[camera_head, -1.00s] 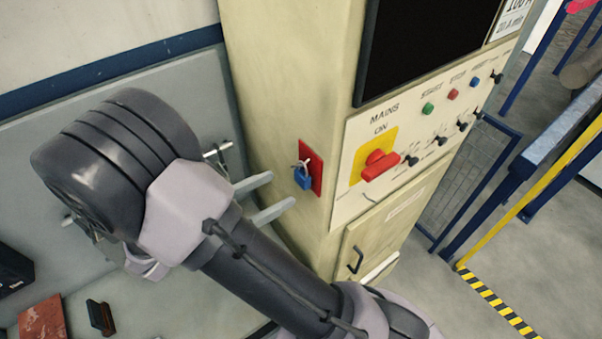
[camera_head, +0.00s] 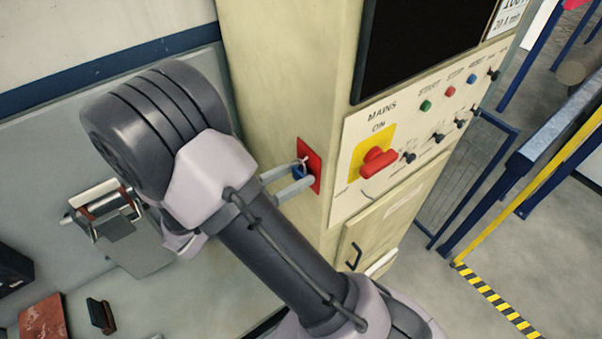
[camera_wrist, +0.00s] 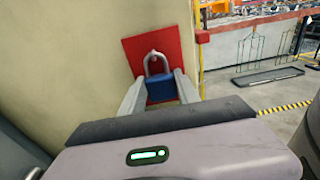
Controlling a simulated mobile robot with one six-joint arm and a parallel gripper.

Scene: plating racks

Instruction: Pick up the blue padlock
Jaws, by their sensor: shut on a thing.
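The blue padlock (camera_head: 299,171) hangs by its grey shackle at a red plate (camera_head: 313,160) on the side of the cream cabinet. My gripper (camera_head: 296,182) reaches the padlock with its two grey fingers, one on each side of the body. In the wrist view the blue body (camera_wrist: 160,87) sits between the fingertips (camera_wrist: 160,86), and the shackle stands above it against the red plate (camera_wrist: 150,54). My gripper is shut on the padlock. The fingers partly hide the body in the head view.
The cream cabinet (camera_head: 275,60) has a red mains switch (camera_head: 378,162) on its front, right of the padlock. A clipboard-like item (camera_head: 125,225) is at the left behind my arm. A dark block (camera_head: 100,316) and a reddish block (camera_head: 42,320) lie lower left.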

